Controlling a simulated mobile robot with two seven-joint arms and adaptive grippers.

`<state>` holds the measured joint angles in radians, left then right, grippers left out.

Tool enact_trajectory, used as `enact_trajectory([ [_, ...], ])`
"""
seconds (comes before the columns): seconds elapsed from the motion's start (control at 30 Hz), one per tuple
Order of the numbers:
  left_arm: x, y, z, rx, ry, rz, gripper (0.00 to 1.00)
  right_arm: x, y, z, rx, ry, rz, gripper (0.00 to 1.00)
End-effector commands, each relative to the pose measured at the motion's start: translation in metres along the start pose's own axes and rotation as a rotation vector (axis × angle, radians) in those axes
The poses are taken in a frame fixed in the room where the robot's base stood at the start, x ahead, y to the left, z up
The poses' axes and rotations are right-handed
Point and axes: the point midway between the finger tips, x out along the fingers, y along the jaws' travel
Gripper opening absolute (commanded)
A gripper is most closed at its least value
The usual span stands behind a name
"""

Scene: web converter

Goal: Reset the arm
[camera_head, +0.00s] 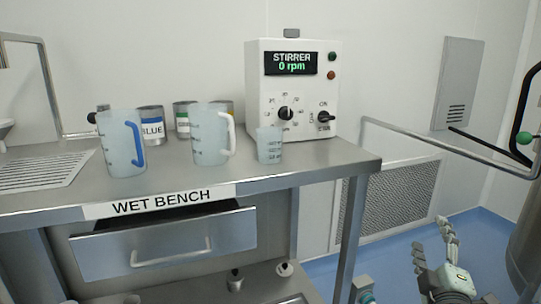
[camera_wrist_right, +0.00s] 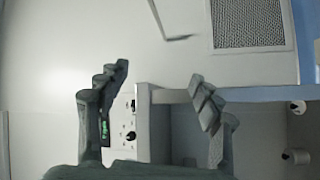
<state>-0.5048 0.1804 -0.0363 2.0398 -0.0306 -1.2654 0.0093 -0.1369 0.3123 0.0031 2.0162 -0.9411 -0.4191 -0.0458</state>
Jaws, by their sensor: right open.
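My right gripper (camera_head: 430,235) is at the lower right of the head view, right of the bench and over the blue floor. Its two fingers are spread, with nothing between them. In the right wrist view the open fingers (camera_wrist_right: 158,75) frame the bench end and part of the stirrer unit (camera_wrist_right: 124,125), which appear turned on their side. The gripper is apart from the bench and everything on it. My left gripper is in neither view.
The wet bench (camera_head: 310,168) carries a blue-handled jug (camera_head: 118,155), a white-handled jug (camera_head: 208,145), a small beaker (camera_head: 269,147), several labelled cans and the stirrer unit (camera_head: 260,85), reading 0 rpm. A metal rail (camera_head: 440,145) is at right. The bench drawer (camera_head: 165,245) is slightly open.

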Motion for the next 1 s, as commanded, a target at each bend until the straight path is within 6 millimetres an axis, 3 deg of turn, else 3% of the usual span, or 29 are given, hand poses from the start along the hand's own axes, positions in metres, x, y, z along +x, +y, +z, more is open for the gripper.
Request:
enact_trajectory([
  [0.03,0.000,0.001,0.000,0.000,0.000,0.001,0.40,-0.015,-0.031,0.022,0.084,-0.090,-0.082,0.66],
  [0.2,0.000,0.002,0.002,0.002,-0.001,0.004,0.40,-0.082,-0.128,0.079,0.315,-0.382,-0.347,0.66],
  [0.27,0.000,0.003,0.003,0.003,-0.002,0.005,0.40,-0.112,-0.160,0.093,0.378,-0.481,-0.442,0.66],
  [0.4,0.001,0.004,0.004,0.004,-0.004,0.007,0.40,-0.193,-0.225,0.111,0.501,-0.701,-0.666,0.66],
  [0.5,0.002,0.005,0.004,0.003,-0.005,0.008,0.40,-0.249,-0.257,0.113,0.563,-0.833,-0.807,0.66],
  [0.6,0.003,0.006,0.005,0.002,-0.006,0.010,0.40,-0.293,-0.276,0.111,0.603,-0.931,-0.917,0.66],
  [0.7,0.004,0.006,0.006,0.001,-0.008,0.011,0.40,-0.321,-0.286,0.107,0.626,-0.990,-0.988,0.66],
  [0.8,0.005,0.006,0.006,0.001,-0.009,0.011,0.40,-0.334,-0.290,0.105,0.636,-1.017,-1.021,0.66],
  [1.0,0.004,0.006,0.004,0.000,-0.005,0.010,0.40,-0.336,-0.291,0.105,0.637,-1.021,-1.027,0.66],
])
